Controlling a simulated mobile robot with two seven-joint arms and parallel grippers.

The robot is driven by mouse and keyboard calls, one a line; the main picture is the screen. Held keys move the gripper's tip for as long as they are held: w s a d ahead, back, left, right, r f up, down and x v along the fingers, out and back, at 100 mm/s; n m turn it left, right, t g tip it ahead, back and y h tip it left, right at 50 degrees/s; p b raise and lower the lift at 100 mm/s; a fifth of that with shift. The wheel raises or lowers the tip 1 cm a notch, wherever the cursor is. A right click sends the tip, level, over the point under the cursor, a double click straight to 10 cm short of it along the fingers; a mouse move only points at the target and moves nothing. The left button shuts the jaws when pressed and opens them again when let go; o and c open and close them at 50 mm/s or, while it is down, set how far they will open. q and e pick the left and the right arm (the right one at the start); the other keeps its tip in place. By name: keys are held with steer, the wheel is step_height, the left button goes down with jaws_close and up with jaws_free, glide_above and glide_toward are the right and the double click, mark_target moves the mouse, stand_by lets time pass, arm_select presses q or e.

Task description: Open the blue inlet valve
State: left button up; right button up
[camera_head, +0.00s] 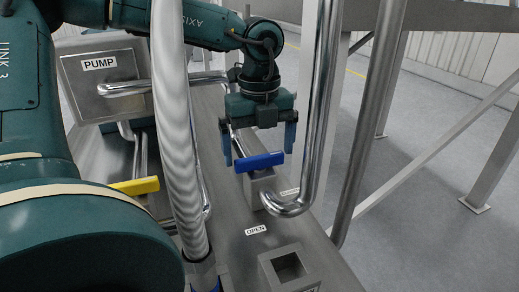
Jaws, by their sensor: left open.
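The blue inlet valve handle (259,161) is a flat bar on top of a grey metal valve block (258,188), right of centre in the head view. It lies nearly crosswise in the picture. My left gripper (259,150) points down over the handle with its blue fingers spread. One finger shows near the handle's left end and the other near its right end. I cannot tell whether either touches it. An OPEN label (256,230) is on the metal surface in front of the valve. A second small label (289,191) beside the block is too small to read. My right gripper is not in view.
A shiny bent pipe (318,110) rises close to the right of my left gripper. A ribbed hose (175,130) stands left of it. A yellow handle (135,186) and a PUMP box (105,83) are at left. An open square metal socket (290,268) is in front.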

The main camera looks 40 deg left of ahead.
arm_select(q)
steer(key=shift+f, duration=0.9)
steer(key=shift+c, duration=0.2)
steer(key=c, duration=0.7)
steer(key=shift+o, duration=0.2)
